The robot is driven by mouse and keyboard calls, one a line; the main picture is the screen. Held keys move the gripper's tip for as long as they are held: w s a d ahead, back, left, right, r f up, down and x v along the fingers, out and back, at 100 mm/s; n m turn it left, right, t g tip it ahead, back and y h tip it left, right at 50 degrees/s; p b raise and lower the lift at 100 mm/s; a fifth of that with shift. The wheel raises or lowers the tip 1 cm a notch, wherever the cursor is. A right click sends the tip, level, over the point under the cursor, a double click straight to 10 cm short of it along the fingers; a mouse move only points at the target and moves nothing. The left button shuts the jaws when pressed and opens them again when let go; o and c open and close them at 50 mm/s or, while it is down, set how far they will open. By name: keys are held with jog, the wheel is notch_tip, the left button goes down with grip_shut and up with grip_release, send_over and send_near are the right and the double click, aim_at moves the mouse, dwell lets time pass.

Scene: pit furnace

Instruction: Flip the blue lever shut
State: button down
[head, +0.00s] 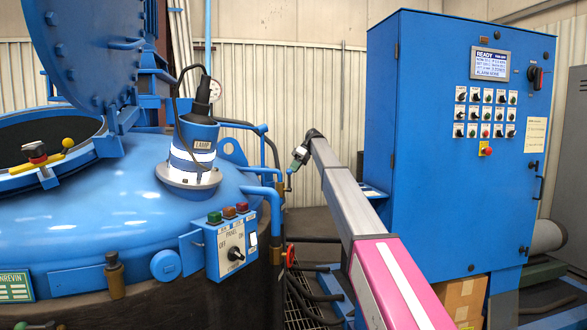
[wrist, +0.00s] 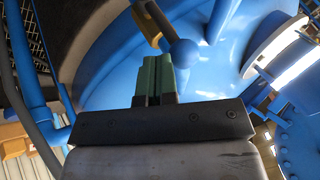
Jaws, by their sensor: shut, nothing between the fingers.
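My gripper (head: 298,158) is at the end of the outstretched arm, beside the right side of the round blue furnace vessel. Its green fingers (wrist: 156,72) are shut and empty in the wrist view. A small blue lever (head: 289,180) hangs just below the fingertips in the head view, by a brass fitting on a blue pipe. In the wrist view the lever's round blue end (wrist: 183,52) is just ahead and right of the fingertips, next to a brass piece (wrist: 146,22). I cannot tell whether the fingers touch it.
The blue furnace vessel (head: 120,215) fills the left, with a lamp unit (head: 193,150) and a small switch panel (head: 232,245). A tall blue control cabinet (head: 440,150) stands to the right. Pipes (wrist: 22,60) run close to my gripper on the left in the wrist view.

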aim_at(291, 170)
dwell(0.3)
jog(key=s+t, duration=0.1)
jog(key=t, duration=0.1)
jog(key=s+n+t, duration=0.1)
jog(key=s, duration=0.1)
jog(key=s+t+h, duration=0.1)
jog(key=t, duration=0.1)
jog(key=shift+s+a+r+t, duration=0.2)
jog(key=shift+s+a+t, duration=0.1)
jog(key=shift+s+a, duration=0.05)
jog(key=shift+s+a+f+n, duration=0.1)
jog(key=shift+s+n, duration=0.05)
jog(key=shift+s, duration=0.3)
jog(key=shift+s+a+f+n, duration=0.1)
jog(key=shift+s+n, duration=0.05)
jog(key=shift+s, duration=0.3)
jog(key=s+t, duration=0.2)
jog(key=shift+s+a+f+n+t+h, duration=0.1)
jog(key=shift+a+f+n+t+h, duration=0.1)
jog(key=shift+f+n+t+h, duration=0.15)
jog(key=s+a+f+n+t, duration=0.1)
jog(key=s+f+n+t, duration=0.1)
jog(key=s+f+t, duration=0.2)
jog(key=shift+s+f+t, duration=0.4)
jog(key=shift+f+t, duration=0.7)
jog(key=shift+t, duration=0.45)
jog(key=shift+f, duration=0.15)
